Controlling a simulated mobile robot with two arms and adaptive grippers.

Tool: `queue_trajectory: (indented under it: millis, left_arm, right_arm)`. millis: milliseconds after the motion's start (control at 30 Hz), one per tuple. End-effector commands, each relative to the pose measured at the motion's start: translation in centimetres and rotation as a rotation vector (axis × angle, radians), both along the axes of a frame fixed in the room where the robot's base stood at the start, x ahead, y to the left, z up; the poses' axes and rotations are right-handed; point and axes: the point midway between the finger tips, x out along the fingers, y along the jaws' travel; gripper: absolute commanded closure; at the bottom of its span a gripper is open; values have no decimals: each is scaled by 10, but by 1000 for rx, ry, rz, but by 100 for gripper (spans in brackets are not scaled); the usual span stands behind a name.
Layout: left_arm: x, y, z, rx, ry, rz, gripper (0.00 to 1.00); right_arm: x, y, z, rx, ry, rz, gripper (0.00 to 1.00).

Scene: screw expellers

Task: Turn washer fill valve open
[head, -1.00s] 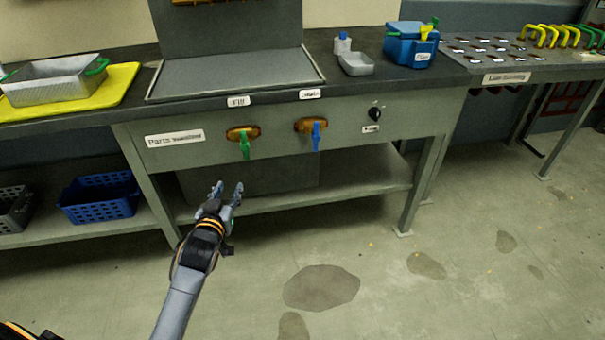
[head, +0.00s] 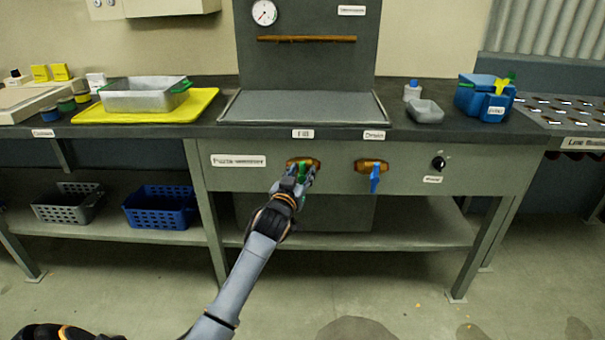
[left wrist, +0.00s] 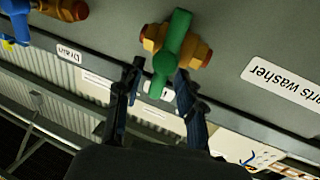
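The fill valve is a brass body (head: 303,162) with a green lever handle, on the grey front panel under the "Fill" label (head: 303,134). In the left wrist view its green handle (left wrist: 172,45) points down into the gap between my fingers. My left gripper (head: 296,178) is at the valve and partly covers the handle in the head view. In the left wrist view the left gripper (left wrist: 160,72) is open, one finger on each side of the handle's end; contact is not clear. My right gripper is not in view.
The drain valve's blue handle (head: 375,178) hangs down to the right, with a black knob (head: 438,163) further right. The parts washer's basin lid (head: 303,107) is above. A blue basket (head: 161,207) sits on the lower shelf at left.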

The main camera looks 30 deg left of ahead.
Motion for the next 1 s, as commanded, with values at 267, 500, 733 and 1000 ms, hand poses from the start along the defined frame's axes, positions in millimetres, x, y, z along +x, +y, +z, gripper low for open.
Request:
queue_trajectory:
  millis: [267,500,733,1000]
  left_arm:
    - [11,4,0,1,0,0,62]
    - [11,4,0,1,0,0,77]
    - [11,4,0,1,0,0,100]
    - [11,4,0,-24,-14,0,100]
  right_arm:
    - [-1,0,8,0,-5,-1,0]
    - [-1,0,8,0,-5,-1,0]
    - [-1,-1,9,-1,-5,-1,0]
    - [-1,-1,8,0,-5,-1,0]
